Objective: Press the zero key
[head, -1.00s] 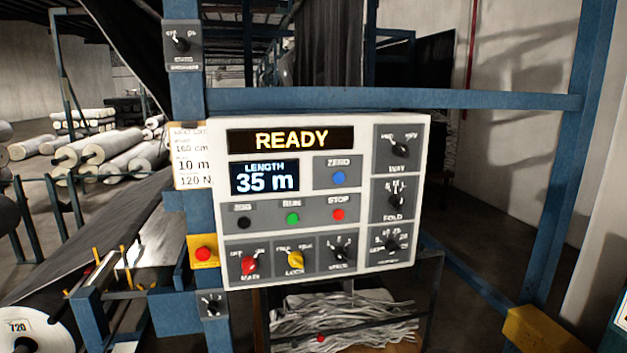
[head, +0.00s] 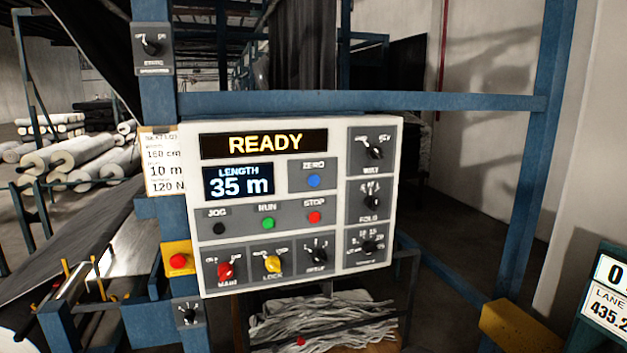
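The zero key is a round blue button (head: 314,181) under the label ZERO, at the upper middle of a white control panel (head: 300,123) in the head view. The panel's top display (head: 265,144) reads READY. The length display (head: 238,182) below it reads 35 m. Black JOG (head: 219,228), green RUN (head: 268,223) and red STOP (head: 314,217) buttons sit in a row under the zero key. Neither of my grippers is in view, and nothing covers the key.
A red MAIN knob (head: 225,271), a yellow LOCK knob (head: 273,264) and several black knobs share the panel. A red button on a yellow box (head: 178,261) sits to its left. Blue frame posts and a crossbar (head: 450,102) surround it. A sign (head: 606,300) stands at right.

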